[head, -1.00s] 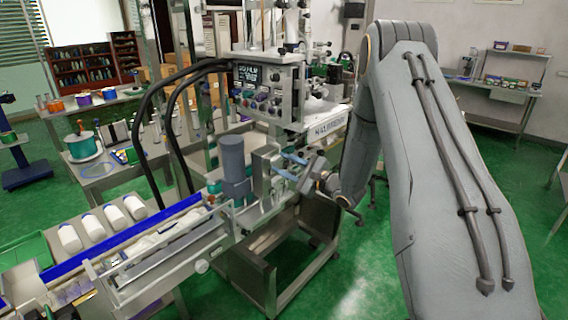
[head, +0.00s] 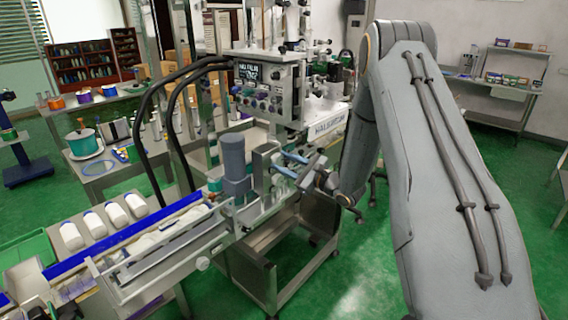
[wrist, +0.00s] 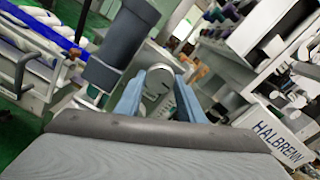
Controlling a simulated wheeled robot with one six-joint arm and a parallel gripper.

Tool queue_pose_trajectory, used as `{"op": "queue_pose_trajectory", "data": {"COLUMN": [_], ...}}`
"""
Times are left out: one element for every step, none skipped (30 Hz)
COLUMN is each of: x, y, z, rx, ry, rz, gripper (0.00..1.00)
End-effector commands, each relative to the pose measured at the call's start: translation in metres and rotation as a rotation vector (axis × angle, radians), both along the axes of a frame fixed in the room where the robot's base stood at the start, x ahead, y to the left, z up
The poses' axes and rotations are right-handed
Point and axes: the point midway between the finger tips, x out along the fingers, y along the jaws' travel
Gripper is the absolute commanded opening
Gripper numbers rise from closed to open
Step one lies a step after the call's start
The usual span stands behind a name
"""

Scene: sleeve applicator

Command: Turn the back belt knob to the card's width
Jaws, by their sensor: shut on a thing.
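The back belt knob appears to be the round silver knob (wrist: 155,84) in the middle of the wrist view. My gripper (wrist: 158,92) has its two blue fingers on either side of this knob and is shut on it. In the head view my gripper (head: 288,165) reaches the sleeve applicator from the right, just past the grey cylinder (head: 234,160); the knob is too small and covered to make out there. The same cylinder stands close to the left finger in the wrist view (wrist: 122,42). I cannot pick out the width card.
The control box (head: 268,88) with its small screen and knobs stands above and behind my gripper. A conveyor with a blue rail (head: 125,236) runs to the lower left, beside several white bottles (head: 94,222).

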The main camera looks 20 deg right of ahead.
Motion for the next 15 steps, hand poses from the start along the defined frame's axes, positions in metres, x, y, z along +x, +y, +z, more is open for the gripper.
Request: {"op": "queue_pose_trajectory", "data": {"x": [-0.0004, -0.0004, -0.0005, -0.0004, -0.0003, -0.0003, -0.0002, -0.0002, -0.0002, -0.0001, -0.0002, -0.0005, -0.0012, -0.0024, -0.0048], "y": [-0.0004, -0.0004, -0.0004, -0.0003, -0.0002, -0.0001, 0.0, 0.0, 0.0001, 0.0001, 0.0001, -0.0002, -0.0009, -0.002, -0.0041], "z": [-0.0011, -0.0011, -0.001, -0.0009, -0.0008, -0.0006, -0.0006, -0.0005, -0.0005, -0.0003, -0.0003, -0.0003, -0.0004, -0.0005, -0.0007], "rx": [0.0, 0.0, 0.0, 0.0, 0.0, -0.001, -0.001, -0.001, -0.001, -0.001, 0.0, 0.0, 0.0, -0.001, 0.0], "ry": [0.002, 0.002, 0.002, 0.002, 0.001, 0.001, 0.001, 0.001, 0.001, 0.001, 0.0, 0.0, 0.0, 0.001, 0.0], "rz": [-0.001, -0.001, -0.001, -0.001, 0.0, 0.0, 0.0, 0.0, 0.0, 0.0, 0.0, 0.0, 0.0, 0.0, -0.001], "gripper": [0.4, 0.45, 0.52, 0.54, 0.54, 0.54, 0.54, 0.54, 0.54, 0.54, 0.54, 0.54, 0.54, 0.54, 0.54]}}
